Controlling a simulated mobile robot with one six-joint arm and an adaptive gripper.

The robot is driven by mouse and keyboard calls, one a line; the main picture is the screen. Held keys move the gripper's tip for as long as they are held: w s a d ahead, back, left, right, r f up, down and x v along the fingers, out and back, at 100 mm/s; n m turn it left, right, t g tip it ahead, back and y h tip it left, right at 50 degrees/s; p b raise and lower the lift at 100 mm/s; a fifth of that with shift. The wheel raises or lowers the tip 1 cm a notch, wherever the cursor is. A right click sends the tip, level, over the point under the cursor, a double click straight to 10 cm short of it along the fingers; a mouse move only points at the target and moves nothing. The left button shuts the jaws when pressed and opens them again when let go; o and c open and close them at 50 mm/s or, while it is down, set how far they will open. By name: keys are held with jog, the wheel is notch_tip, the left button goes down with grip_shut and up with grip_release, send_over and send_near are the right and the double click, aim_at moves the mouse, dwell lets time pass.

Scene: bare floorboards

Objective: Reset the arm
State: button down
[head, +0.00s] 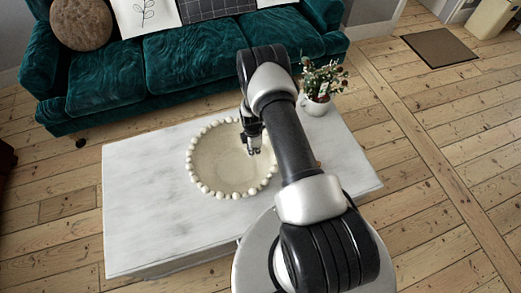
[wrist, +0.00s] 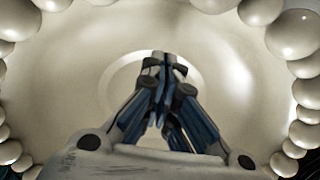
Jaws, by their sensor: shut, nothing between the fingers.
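My gripper (head: 254,150) hangs from my extended arm over a round, cream-coloured tray edged with beads (head: 206,172). In the wrist view, my gripper (wrist: 163,62) is shut, its fingertips together with nothing between them. The tray fills the view below it, and its beaded rim (wrist: 293,35) shows at the sides. The tray looks empty where I can see it. My arm hides part of its right side in the head view.
The tray lies on a white marble-look table (head: 140,225). A potted plant (head: 318,90) stands at the table's back right. A teal sofa (head: 190,60) is behind the table. A brown mat (head: 438,47) lies on open floorboards to the right.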

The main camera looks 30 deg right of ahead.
notch_tip(320, 180, up, 10)
jog(key=p, duration=0.4)
jog(key=shift+a, duration=0.25)
